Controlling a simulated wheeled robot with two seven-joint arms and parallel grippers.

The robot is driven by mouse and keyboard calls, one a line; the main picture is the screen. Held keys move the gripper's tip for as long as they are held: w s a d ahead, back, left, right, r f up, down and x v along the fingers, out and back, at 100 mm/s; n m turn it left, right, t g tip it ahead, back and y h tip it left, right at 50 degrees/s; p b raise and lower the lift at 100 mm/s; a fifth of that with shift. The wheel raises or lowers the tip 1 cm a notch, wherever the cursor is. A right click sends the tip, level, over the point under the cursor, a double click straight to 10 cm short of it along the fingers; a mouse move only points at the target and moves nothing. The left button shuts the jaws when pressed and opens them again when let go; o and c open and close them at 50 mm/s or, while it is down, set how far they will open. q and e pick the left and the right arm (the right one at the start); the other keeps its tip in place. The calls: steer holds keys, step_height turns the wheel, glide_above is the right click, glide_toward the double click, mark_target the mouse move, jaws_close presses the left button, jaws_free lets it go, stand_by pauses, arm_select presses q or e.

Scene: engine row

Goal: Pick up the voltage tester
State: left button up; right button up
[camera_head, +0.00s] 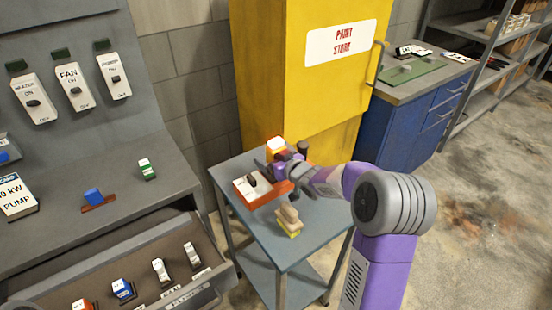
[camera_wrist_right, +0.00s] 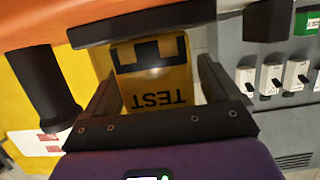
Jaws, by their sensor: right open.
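The voltage tester (camera_wrist_right: 155,85) is a yellow block with black markings and the word TEST, upside down in the right wrist view. In the head view the gripper (camera_head: 280,165) partly hides the tester's lower part. My left gripper is not in view.
On the small table (camera_head: 318,215), a red box with a white top (camera_head: 255,187) is close to my right gripper. A black cylinder (camera_head: 303,148) stands beside it, and a beige-and-yellow block (camera_head: 289,221) sits in front. The yellow paint cabinet (camera_head: 290,75) rises behind.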

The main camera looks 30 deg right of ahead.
steer(key=c, duration=1.2)
steer(key=shift+r, duration=0.1)
steer(key=shift+c, duration=0.6)
